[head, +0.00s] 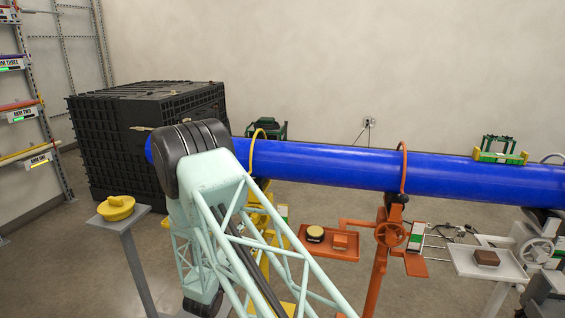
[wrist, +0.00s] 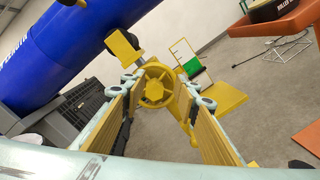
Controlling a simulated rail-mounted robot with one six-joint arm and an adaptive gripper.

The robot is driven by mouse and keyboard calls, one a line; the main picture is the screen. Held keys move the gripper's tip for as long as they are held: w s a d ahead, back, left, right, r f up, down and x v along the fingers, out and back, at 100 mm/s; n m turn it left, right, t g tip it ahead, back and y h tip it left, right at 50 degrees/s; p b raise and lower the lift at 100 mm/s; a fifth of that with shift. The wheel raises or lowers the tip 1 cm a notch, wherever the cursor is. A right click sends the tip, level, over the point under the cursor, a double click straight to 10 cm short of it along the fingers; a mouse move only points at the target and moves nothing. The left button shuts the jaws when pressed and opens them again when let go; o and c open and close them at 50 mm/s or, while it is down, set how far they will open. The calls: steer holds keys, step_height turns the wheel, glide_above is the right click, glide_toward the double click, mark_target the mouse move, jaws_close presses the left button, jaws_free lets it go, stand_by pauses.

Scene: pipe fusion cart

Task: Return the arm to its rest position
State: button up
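My gripper (wrist: 165,98) shows in the wrist view with its two padded fingers wide apart and nothing between them. A yellow handwheel (wrist: 156,86) on a yellow stand lies beyond the fingertips; I cannot tell the exact distance. In the head view my pale green truss arm rises from the bottom middle, its dark joint overlapping the left part of the blue pipe (head: 330,166). The gripper itself cannot be made out there. The pipe also crosses the upper left of the wrist view (wrist: 75,48).
An orange stand (head: 378,255) with a tray and handwheel supports the pipe right of my arm. A grey stand (head: 487,263) is farther right. A black crate (head: 105,150) and a post with a yellow item (head: 116,207) are left. Shelving (head: 45,110) stands far left.

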steer(key=s+d+r+m+g+h, duration=0.2)
steer(key=d+r+m+g+h, duration=0.15)
steer(key=d+r, duration=0.7)
steer(key=s+d+r+m+g+h, duration=0.3)
steer(key=d+r, duration=0.4)
steer(key=d, duration=0.6)
steer(key=s+d+r+m+g+h, duration=0.1)
steer(key=s+d+r+m+g, duration=0.2)
steer(key=s+d+r, duration=0.35)
steer(key=s+d+r+m+g, duration=0.3)
steer(key=s+d+r+m, duration=0.1)
steer(key=s+d, duration=0.5)
steer(key=s+d+r+m+g+y, duration=0.2)
steer(key=s+d+m, duration=0.15)
steer(key=s, duration=0.75)
steer(key=s+d+r+m+g+y, duration=0.2)
steer(key=s+d+y, duration=0.15)
steer(key=s, duration=0.85)
steer(key=s+a+r+m+t+y, duration=0.1)
steer(key=s+a+m+y, duration=0.1)
steer(key=s+a, duration=0.3)
steer(key=s+a+r+m+t+y, duration=0.1)
steer(key=s+a+y, duration=0.4)
steer(key=s, duration=0.8)
steer(key=shift+a+r+m+t+p, duration=0.3)
steer(key=shift+m+t, duration=0.25)
steer(key=shift+m, duration=0.35)
